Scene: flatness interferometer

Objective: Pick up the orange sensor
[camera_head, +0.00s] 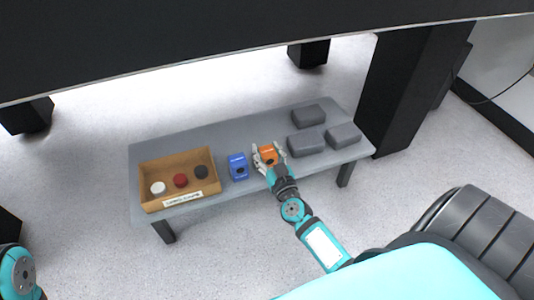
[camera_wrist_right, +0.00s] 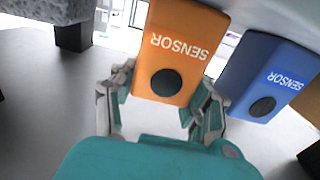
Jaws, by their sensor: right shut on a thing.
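The orange sensor (camera_head: 268,154) is a small box on the grey bench, right of the blue sensor (camera_head: 238,167). In the right wrist view the orange sensor (camera_wrist_right: 172,55) shows the word SENSOR and a dark round spot. My right gripper (camera_head: 268,158) is shut on it, with a finger on each side, as the right wrist view (camera_wrist_right: 160,105) also shows. I cannot tell whether the orange sensor touches the bench. The blue sensor (camera_wrist_right: 268,75) stands beside it, apart from the fingers' grip. My left gripper is out of view; only part of my left arm shows at the lower left.
A wooden tray (camera_head: 148,205) with a white, a red and a dark round piece stands at the bench's left. Three grey blocks (camera_head: 306,143) lie at the right.

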